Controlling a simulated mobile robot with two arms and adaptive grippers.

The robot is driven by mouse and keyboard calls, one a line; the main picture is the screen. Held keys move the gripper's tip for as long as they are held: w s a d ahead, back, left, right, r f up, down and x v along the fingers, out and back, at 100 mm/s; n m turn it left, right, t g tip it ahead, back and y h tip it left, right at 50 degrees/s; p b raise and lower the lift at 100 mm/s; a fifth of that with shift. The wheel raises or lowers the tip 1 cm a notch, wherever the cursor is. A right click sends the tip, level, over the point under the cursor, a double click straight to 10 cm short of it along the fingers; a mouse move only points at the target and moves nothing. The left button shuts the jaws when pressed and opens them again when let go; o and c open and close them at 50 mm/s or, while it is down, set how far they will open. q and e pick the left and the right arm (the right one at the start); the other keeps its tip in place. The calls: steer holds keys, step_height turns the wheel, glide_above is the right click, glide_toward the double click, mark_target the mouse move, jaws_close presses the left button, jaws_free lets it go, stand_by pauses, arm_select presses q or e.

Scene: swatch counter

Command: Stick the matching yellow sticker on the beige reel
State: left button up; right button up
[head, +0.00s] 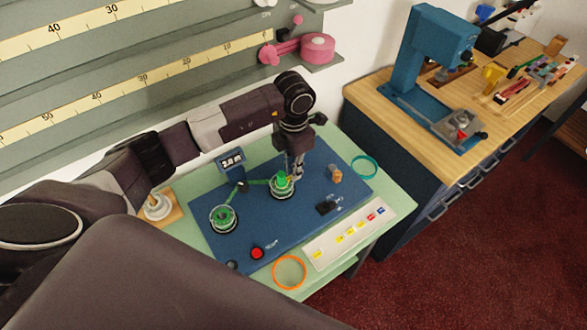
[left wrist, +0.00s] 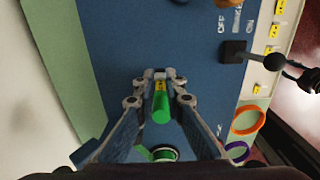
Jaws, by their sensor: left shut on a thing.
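My left gripper (head: 297,174) is over the blue mat, beside a green upright piece (head: 282,182) on a round base. In the left wrist view its fingertips (left wrist: 159,76) are closed on a small yellow sticker (left wrist: 161,86) with dark marks. A green cylinder (left wrist: 162,108) shows right below it; I cannot tell if they touch. More yellow stickers (head: 350,231) lie on a white strip (head: 318,240). No reel is clearly beige: a pale round piece (head: 157,206) sits on a wooden block, and a tan piece (head: 334,175) stands on the mat. My right gripper is not in view.
An orange ring (head: 289,271) and a teal ring (head: 364,167) lie near the counter edges.

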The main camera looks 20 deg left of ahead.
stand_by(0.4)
arm_select(q)
steer(key=o, duration=0.7)
steer(key=shift+o, duration=0.2)
steer(key=shift+r+p, duration=2.15)
steer(key=shift+r, duration=1.4)
steer(key=shift+s+f, duration=0.1)
steer(key=shift+f, duration=0.05)
